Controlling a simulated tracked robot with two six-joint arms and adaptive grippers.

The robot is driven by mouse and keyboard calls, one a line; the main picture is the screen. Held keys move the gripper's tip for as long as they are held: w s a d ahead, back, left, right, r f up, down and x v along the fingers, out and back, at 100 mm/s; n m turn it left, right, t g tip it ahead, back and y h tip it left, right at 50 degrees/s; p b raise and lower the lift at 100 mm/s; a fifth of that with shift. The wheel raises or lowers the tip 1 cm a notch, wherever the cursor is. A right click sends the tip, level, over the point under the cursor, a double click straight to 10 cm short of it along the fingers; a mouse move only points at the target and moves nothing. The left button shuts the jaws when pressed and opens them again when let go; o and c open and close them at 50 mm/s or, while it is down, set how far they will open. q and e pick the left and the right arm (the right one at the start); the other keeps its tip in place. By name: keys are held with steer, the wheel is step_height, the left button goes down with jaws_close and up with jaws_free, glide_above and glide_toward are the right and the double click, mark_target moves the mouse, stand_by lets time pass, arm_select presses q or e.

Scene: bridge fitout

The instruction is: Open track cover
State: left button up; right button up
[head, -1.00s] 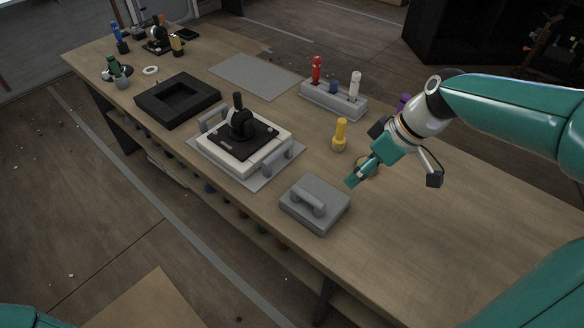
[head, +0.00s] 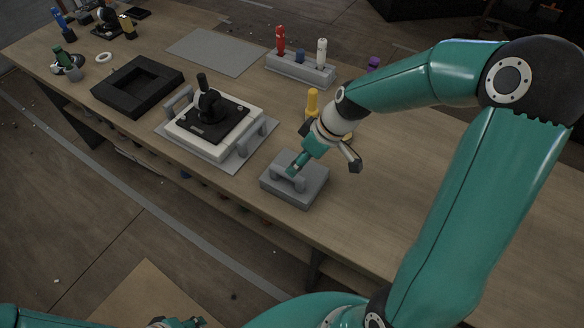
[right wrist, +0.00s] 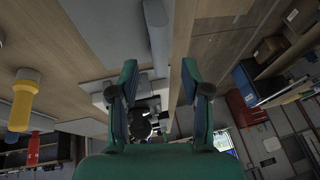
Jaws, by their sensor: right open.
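A grey box-shaped cover (head: 312,193) with a raised bar handle (head: 283,183) sits closed on the workbench near its front edge. My right gripper (head: 294,168) is open at the handle, its fingertips over the cover's top. Contact cannot be told. A small part of my left gripper (head: 180,322) shows at the bottom edge of the head view; its jaws are not clear.
A white unit with a black joystick (head: 209,105) and grey side handles stands left of the cover on a grey mat. A yellow-handled tool (head: 312,101) stands behind my right gripper. A black frame (head: 138,86) and a grey tool rack (head: 300,69) lie farther back. The bench's right side is clear.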

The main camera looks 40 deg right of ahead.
steer(key=shift+x, duration=2.3)
jaws_close()
